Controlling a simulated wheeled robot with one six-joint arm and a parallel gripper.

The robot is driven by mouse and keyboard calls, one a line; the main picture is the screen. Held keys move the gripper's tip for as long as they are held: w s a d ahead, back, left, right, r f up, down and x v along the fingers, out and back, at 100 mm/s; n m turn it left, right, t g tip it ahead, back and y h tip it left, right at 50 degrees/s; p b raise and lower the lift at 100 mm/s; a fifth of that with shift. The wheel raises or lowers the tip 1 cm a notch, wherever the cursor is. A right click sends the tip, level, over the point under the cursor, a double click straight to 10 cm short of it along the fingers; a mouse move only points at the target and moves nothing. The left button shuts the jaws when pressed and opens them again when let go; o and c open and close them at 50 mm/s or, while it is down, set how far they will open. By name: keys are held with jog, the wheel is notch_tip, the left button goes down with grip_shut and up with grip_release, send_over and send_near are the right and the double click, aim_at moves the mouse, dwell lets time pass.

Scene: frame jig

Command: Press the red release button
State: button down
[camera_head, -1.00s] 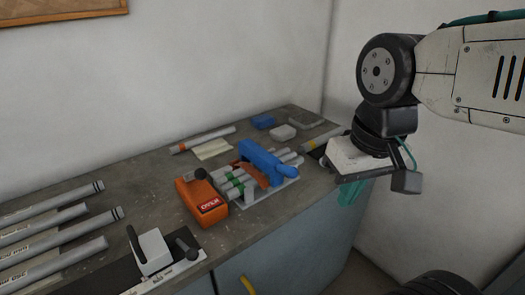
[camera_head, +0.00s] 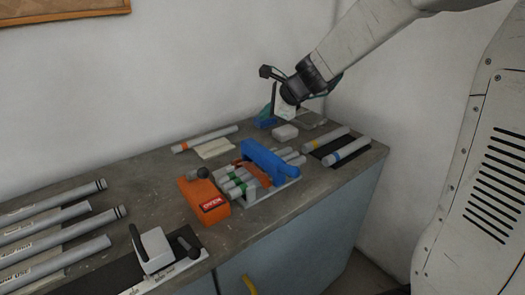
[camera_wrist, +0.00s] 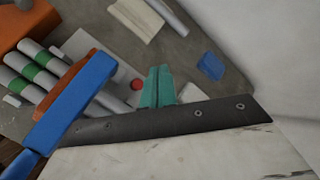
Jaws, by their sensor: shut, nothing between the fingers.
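The red release button (camera_wrist: 137,84) is a small red disc in the middle of the wrist view, just left of my gripper's fingertips. It appears to lie at the edge of the pale plate (camera_wrist: 84,44) of the tube jig. In the head view I cannot make the button out; the jig's blue clamp bar (camera_head: 266,160) stands in front of that area. My gripper (camera_wrist: 159,70) has its teal fingers closed together with nothing between them. In the head view my gripper (camera_head: 266,115) hangs over the back of the bench, partly behind its own wrist.
The blue clamp bar (camera_wrist: 72,102) and tubes with green bands (camera_wrist: 40,68) are left of my fingers. An orange box (camera_head: 205,199) stands left of the jig. A blue block (camera_wrist: 211,66) lies to the right. Tubes (camera_head: 347,152) lie at the bench's right end.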

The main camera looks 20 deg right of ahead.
jog(key=shift+f, duration=0.1)
jog(key=shift+f, duration=4.3)
jog(key=shift+s, duration=0.1)
jog(key=shift+f, duration=0.4)
jog(key=shift+f, duration=0.5)
jog(key=shift+r, duration=0.95)
jog(key=shift+r, duration=2.5)
